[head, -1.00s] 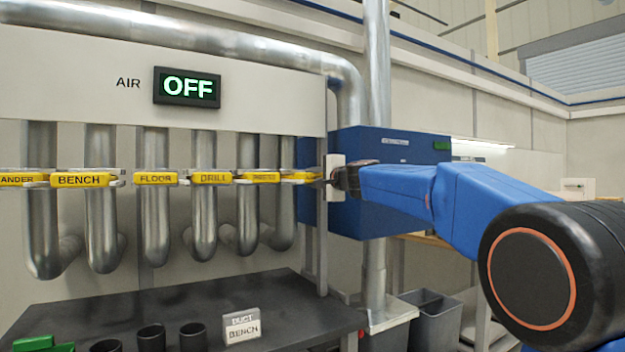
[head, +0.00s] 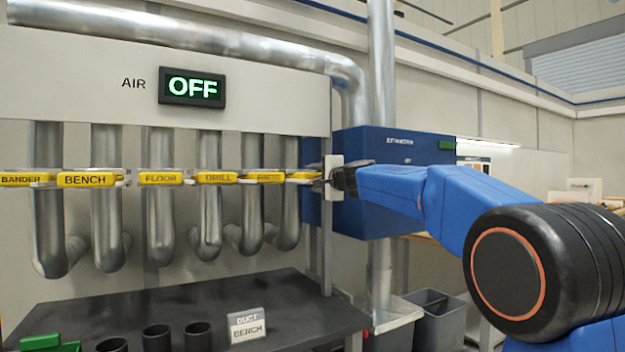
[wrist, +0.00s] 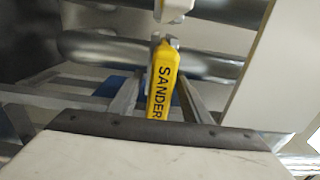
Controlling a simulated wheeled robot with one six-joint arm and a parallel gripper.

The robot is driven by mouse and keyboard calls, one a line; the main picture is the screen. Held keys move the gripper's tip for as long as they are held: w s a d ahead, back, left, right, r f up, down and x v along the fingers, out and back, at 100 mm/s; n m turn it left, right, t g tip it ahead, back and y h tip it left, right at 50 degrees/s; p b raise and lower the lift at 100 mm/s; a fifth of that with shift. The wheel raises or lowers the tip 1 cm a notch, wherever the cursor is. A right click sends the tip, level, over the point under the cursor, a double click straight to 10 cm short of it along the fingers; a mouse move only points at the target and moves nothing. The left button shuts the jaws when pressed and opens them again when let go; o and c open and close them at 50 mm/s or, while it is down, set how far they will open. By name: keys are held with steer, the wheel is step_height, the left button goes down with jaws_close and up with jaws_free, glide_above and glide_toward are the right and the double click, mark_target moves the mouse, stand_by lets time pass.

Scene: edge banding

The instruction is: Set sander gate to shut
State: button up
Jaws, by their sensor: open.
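The sander gate's yellow handle (wrist: 160,85) shows in the wrist view with the word SANDER along it. It points toward my gripper (wrist: 158,98), between the two grey fingers. The fingers are open, one on each side of the handle, and I cannot tell whether either touches it. In the head view my gripper (head: 328,181) is at the right end of the gate row, beside the rightmost yellow handle (head: 303,175), whose label is unreadable there. The fingers are partly hidden by a pale upright plate.
Other yellow gate handles, including BENCH (head: 85,180), FLOOR (head: 160,178) and DRILL (head: 217,177), line up to the left on metal pipes. The AIR display (head: 192,87) reads OFF. A blue extractor box (head: 400,205) stands behind my arm. A dark bench (head: 290,290) lies below.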

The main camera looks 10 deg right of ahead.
steer(key=shift+s, duration=0.1)
steer(key=v, duration=1.7)
steer(key=shift+s, duration=0.1)
